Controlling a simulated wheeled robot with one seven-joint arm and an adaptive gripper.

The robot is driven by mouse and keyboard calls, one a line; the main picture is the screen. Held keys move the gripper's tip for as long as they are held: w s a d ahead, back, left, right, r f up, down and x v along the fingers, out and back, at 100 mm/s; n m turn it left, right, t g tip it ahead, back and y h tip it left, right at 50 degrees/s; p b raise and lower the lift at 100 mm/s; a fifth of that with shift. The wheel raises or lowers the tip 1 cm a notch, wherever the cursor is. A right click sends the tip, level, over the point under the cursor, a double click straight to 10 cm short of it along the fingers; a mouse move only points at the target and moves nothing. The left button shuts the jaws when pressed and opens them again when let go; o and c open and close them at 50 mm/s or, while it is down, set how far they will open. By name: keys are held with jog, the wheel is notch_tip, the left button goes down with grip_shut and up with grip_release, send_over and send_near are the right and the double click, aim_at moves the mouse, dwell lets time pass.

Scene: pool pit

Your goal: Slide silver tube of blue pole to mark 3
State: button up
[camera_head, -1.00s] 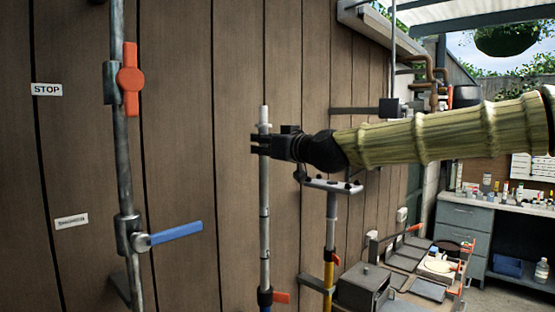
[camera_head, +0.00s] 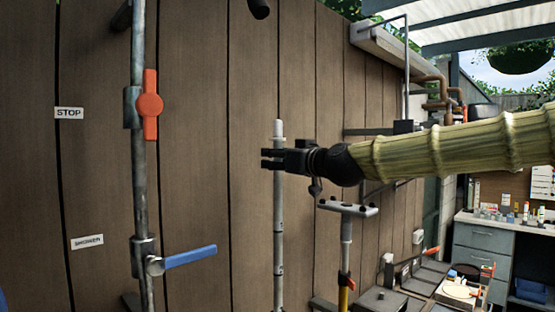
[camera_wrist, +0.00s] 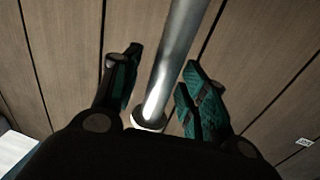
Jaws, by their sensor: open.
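The silver tube (camera_head: 278,225) stands upright against the wooden wall, with a pale tip (camera_head: 278,130) at its top. Its lower end is cut off by the frame, and no blue part of this pole shows now. My gripper (camera_head: 271,159) is at the tube's upper part, just below the tip, reaching in from the right. In the wrist view, the tube (camera_wrist: 178,45) passes between the two open fingers (camera_wrist: 158,90), with gaps visible on both sides. A round rim (camera_wrist: 148,118) shows at the tube's near end. I cannot make out any numbered mark.
A yellow pole (camera_head: 343,298) with a flat crosspiece (camera_head: 347,208) stands just right of the tube. On the left, a grey pipe (camera_head: 139,195) carries a red handle (camera_head: 150,104) and a blue lever (camera_head: 190,256). A workbench (camera_head: 485,230) stands at the far right.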

jog(key=v, duration=1.1)
jog(key=shift+s+d, duration=0.3)
jog(key=shift+a, duration=0.1)
